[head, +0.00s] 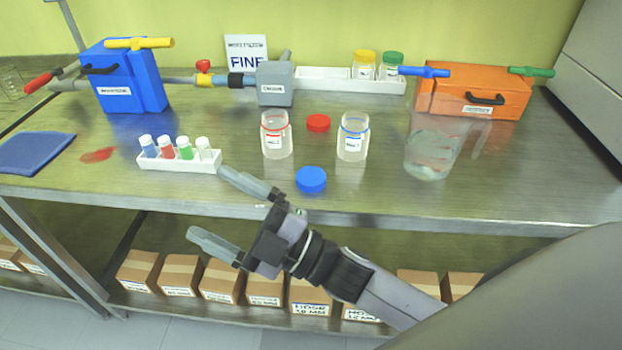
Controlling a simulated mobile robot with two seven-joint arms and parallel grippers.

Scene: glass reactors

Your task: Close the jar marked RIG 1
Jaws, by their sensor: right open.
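Two clear glass jars stand open and upright on the steel bench. One jar has a red neck ring (276,140), and the other has a blue neck ring (352,142). Their labels are too small to read, so I cannot tell which is RIG 1. A red lid (318,123) lies between and slightly behind the jars. A blue lid (311,179) lies in front of them. My right gripper (206,201) is open and empty at the bench's front edge, left of the blue lid and in front of the jars. My left gripper is not in view.
A white rack of capped vials (180,160) stands close behind my right gripper. A large glass beaker (431,150) stands right of the jars. A blue box (125,85), a grey block (275,84), a white tray (320,80) and an orange box (472,92) line the back.

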